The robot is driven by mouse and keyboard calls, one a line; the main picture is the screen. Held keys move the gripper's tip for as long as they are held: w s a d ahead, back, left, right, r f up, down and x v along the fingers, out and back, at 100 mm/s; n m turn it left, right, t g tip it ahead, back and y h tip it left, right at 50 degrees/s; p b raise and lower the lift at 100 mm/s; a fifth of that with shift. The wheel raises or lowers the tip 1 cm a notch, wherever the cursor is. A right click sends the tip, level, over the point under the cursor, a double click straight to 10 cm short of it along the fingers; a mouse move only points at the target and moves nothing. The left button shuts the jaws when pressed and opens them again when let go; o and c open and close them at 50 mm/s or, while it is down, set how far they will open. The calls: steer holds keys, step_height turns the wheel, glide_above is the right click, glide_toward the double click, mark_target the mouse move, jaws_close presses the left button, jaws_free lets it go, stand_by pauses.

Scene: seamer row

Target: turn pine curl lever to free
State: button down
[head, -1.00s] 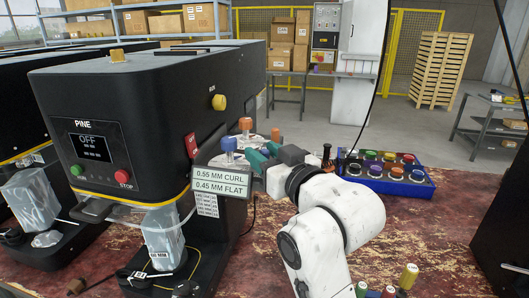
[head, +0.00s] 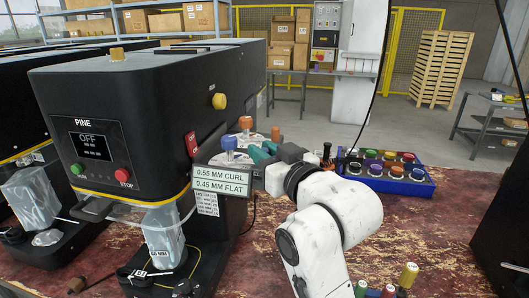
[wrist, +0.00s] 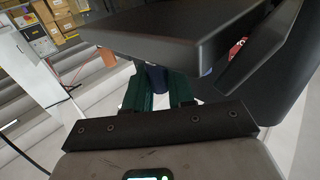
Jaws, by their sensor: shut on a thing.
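The black PINE seamer (head: 150,110) stands at left in the head view, its screen reading OFF. A blue knob (head: 229,143) and an orange knob (head: 246,123) stand on its right side, above a sign (head: 221,181) reading 0.55 MM CURL, 0.45 MM FLAT. My gripper (head: 259,153), with green fingers, is beside these knobs. In the wrist view, my gripper (wrist: 157,92) is shut on a dark blue lever handle (wrist: 157,77) between its fingers. Most of the lever is hidden by the fingers and the black housing, so its setting cannot be told.
A blue box of coloured knobs (head: 388,172) sits on the worn red bench (head: 420,225) right of my arm. Several coloured-capped pieces (head: 408,275) stand at the front edge. Another black seamer (head: 20,150) is at far left. The bench's right middle is clear.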

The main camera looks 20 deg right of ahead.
steer(key=shift+w+d+y, duration=0.1)
steer(key=shift+d+y, duration=0.05)
steer(key=shift+y, duration=0.15)
steer(key=shift+w+d+n+g+y, duration=0.15)
steer(key=shift+w+n+y, duration=0.05)
steer(key=shift+n+y, duration=0.3)
steer(key=shift+w+d+n+g+y, duration=0.2)
steer(key=shift+n+y, duration=0.2)
steer(key=shift+y, duration=0.2)
steer(key=n+y, duration=0.1)
steer(key=w+n+g+y+b, duration=0.1)
steer(key=y, duration=0.1)
steer(key=shift+w+d, duration=0.15)
steer(key=shift+d, duration=0.1)
steer(key=w+n+g+y+b, duration=0.1)
steer(key=y, duration=0.1)
steer(key=w+n+g+y+b, duration=0.1)
steer(key=n+g+y+b, duration=0.1)
steer(key=shift+d+f, duration=0.1)
steer(key=shift+w+n+g+y+b, duration=0.3)
steer(key=shift+n+g+y+b, duration=0.15)
steer(key=shift+n+g+y, duration=0.15)
steer(key=shift+w+n+g+y+b, duration=0.25)
steer(key=shift+n+g+y+b, duration=0.2)
steer(key=shift+g, duration=0.2)
steer(key=c, duration=1.1)
jaws_free()
steer(key=shift+a, duration=0.2)
